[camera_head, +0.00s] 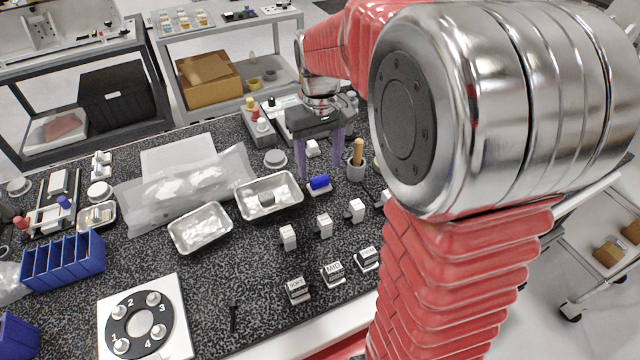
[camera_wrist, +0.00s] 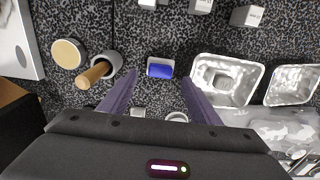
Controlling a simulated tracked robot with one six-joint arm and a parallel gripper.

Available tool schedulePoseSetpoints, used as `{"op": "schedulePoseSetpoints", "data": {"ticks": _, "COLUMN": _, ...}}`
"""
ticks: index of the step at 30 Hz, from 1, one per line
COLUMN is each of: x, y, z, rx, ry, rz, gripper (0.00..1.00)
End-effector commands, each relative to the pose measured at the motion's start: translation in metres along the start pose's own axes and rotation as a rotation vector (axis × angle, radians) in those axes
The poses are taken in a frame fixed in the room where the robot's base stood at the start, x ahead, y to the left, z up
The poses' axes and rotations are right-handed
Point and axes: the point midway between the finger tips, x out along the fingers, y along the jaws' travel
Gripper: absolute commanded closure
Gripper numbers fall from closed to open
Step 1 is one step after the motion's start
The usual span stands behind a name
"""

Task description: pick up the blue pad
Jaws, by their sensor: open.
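The blue pad (camera_head: 319,182) lies on a small pale base on the speckled bench, just right of a metal tray. It also shows in the wrist view (camera_wrist: 160,68), near the upper middle. My gripper (camera_head: 320,170) points down with its two purple fingers spread and nothing between them. In the wrist view my gripper (camera_wrist: 158,78) has its fingertips on either side of the pad's line, with the pad slightly beyond them. The fingers do not visibly touch the pad. Their exact height above the bench is hard to tell.
A metal tray (camera_head: 269,209) with a grey piece is close left of the pad. A grey cup (camera_head: 355,172) with a wooden-handled tool stands close right. Several white blocks (camera_head: 288,237) stand nearer the front.

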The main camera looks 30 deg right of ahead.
Motion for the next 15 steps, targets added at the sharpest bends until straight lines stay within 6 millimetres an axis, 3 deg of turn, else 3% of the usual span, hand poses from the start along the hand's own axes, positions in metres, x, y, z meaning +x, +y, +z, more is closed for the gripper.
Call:
{"op": "schedulePoseSetpoints", "data": {"ticks": 9, "x": 0.04, "y": -0.001, "z": 0.0, "rx": -0.001, "ry": -0.003, "rz": -0.001, "gripper": 0.43}}
{"op": "schedulePoseSetpoints", "data": {"ticks": 15, "x": 0.044, "y": -0.001, "z": 0.0, "rx": -0.001, "ry": -0.001, "rz": 0.0, "gripper": 0.43}}
